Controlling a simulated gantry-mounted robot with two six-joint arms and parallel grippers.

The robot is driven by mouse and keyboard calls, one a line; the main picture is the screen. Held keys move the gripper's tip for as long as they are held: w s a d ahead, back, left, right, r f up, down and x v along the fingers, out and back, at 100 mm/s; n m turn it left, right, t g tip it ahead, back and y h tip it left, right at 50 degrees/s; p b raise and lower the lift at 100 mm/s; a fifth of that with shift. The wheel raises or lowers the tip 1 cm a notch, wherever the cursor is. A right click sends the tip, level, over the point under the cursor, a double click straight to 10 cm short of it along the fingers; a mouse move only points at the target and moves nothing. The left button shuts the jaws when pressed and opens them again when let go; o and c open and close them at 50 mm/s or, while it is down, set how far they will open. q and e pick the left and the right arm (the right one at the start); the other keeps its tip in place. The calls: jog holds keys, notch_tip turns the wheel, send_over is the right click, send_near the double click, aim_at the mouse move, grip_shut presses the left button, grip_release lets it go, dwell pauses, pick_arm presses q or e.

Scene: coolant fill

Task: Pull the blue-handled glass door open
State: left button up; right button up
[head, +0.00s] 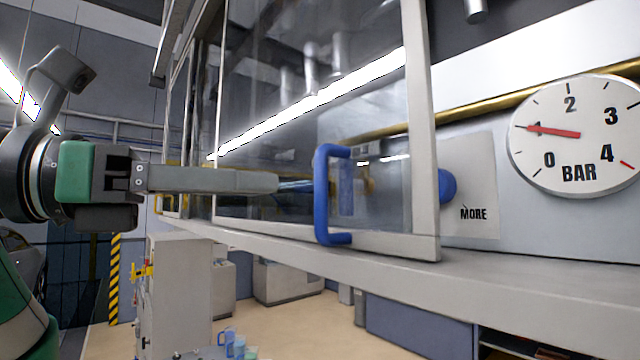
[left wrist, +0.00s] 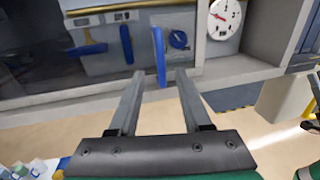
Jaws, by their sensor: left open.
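The glass door (head: 422,130) has a pale frame and a blue U-shaped handle (head: 322,195) near its lower right corner. The handle also shows in the left wrist view (left wrist: 160,57), upright and in line with the gap between my fingers. My left gripper (head: 278,183) reaches in from the left, level with the handle, its tips just short of the bar in the picture. In the left wrist view the left gripper (left wrist: 160,78) is open, with nothing held. I cannot tell whether a finger touches the handle. My right gripper is not in view.
A pale ledge (head: 500,275) runs below the door. The space before the handle looks clear.

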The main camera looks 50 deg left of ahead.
aim_at(316, 186)
pick_arm(q)
jog(key=p+x, duration=0.1)
jog(key=x, duration=0.6)
jog(key=shift+w+d+p, duration=0.1)
jog(key=shift+w+p, duration=0.1)
jog(key=shift+p, duration=0.2)
jog(key=shift+w+d, duration=0.15)
jog(key=shift+w, duration=0.5)
grip_shut()
